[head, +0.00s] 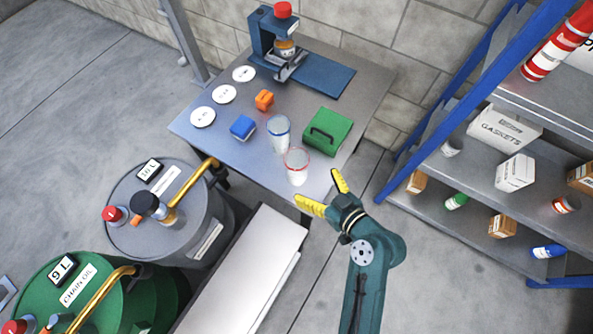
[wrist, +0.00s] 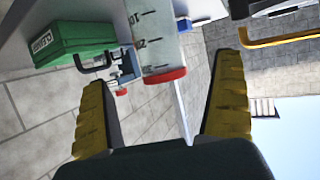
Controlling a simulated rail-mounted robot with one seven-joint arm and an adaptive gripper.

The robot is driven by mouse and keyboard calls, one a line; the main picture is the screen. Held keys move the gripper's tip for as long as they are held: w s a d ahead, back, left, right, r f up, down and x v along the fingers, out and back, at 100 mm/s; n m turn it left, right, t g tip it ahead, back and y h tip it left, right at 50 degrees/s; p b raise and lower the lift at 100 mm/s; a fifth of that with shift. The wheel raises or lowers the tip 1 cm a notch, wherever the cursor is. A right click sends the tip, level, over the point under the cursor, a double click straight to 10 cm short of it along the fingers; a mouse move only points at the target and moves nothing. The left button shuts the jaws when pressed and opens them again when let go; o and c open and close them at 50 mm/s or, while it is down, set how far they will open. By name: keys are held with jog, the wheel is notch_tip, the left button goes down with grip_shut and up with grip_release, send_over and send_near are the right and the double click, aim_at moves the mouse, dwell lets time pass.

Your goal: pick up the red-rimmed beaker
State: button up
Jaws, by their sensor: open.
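The red-rimmed beaker (head: 297,169) is clear and stands upright near the front edge of the metal table. In the wrist view the beaker (wrist: 152,40) shows measuring marks and its red rim, ahead of and between the finger directions. My gripper (head: 317,187) has yellow fingers spread open and empty, just to the right and near side of the beaker in the head view. The open fingers also frame the wrist view (wrist: 165,72). Whether the beaker's base lies between the fingertips cannot be told; no contact shows.
A blue-rimmed beaker (head: 279,133) stands close behind it. A green case (head: 328,130) is to the right; blue (head: 243,127) and orange (head: 264,99) blocks lie left. Drums (head: 165,215) stand left of the table (head: 215,148), shelving (head: 470,180) right.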

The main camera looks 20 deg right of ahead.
aim_at(291, 161)
jog(key=b+x, duration=0.3)
jog(key=x, duration=0.7)
jog(key=shift+w+d+f+b, duration=0.1)
jog(key=shift+w+f+b, duration=0.05)
jog(key=shift+b, duration=0.25)
